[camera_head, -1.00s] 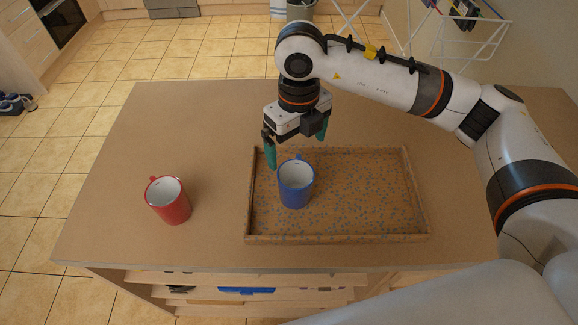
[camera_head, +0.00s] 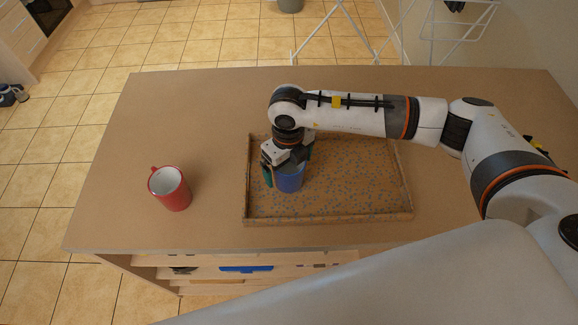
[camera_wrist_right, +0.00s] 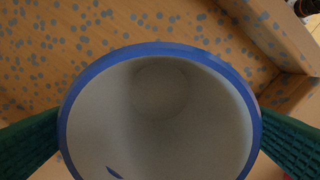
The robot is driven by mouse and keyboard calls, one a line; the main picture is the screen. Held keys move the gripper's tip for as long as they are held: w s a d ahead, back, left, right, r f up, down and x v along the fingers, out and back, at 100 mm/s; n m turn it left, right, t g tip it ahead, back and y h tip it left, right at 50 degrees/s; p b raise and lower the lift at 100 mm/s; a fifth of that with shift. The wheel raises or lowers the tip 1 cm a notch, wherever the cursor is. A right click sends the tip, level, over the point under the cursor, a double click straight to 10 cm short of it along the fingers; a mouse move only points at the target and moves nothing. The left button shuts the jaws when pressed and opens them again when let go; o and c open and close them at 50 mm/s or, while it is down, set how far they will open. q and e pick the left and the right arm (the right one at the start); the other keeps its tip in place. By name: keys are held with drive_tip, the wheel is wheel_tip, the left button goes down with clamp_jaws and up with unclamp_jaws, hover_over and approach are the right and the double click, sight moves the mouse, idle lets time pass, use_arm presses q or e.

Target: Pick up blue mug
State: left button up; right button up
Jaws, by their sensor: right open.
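The blue mug (camera_head: 290,181) stands upright in the left part of the brown tray (camera_head: 330,217). Its top is partly hidden by my right gripper (camera_head: 287,176), which is directly above it and pointing down. The green fingers are open, one on each side of the mug. In the right wrist view the mug's blue rim and white inside (camera_wrist_right: 160,110) fill the middle, and the gripper fingers (camera_wrist_right: 160,135) show at the left and right edges, beside the rim. My left gripper is not in view.
A red mug (camera_head: 171,190) stands on the tabletop (camera_head: 120,215) to the left of the tray. The tray has low raised walls. The tabletop between the red mug and the tray is clear. A white drying rack (camera_head: 375,35) stands on the floor behind the table.

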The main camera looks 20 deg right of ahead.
drive_tip(key=shift+w, duration=0.1)
drive_tip(key=c, duration=1.3)
